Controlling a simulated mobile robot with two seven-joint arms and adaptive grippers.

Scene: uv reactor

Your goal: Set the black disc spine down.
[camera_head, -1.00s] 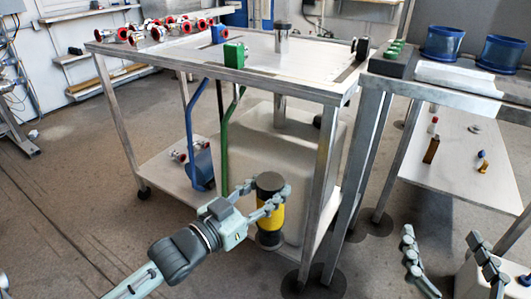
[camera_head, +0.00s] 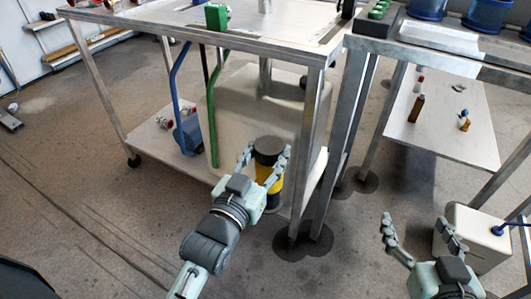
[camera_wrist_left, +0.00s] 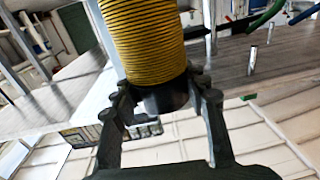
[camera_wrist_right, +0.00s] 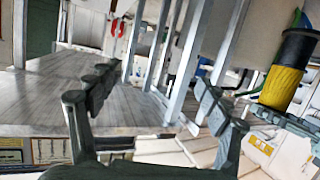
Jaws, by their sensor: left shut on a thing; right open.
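The black disc spine (camera_head: 268,181) looks like an upright cylinder with a dark top and a yellow body. My left gripper (camera_head: 264,157) is shut on it near its dark top, in front of the cart's lower shelf. In the left wrist view, the ribbed yellow body (camera_wrist_left: 143,38) and a black end sit between the fingers (camera_wrist_left: 162,95). The spine also shows upright in the right wrist view (camera_wrist_right: 283,82). Whether its bottom touches anything is unclear. My right gripper (camera_head: 416,222) is open and empty, apart from the spine, at the lower right.
A metal cart (camera_head: 150,24) with a lower shelf (camera_head: 150,150) stands ahead; its near leg (camera_head: 306,140) is close to the spine. A steel table (camera_head: 450,58) adjoins it. A pale container (camera_head: 475,235) stands by my right gripper.

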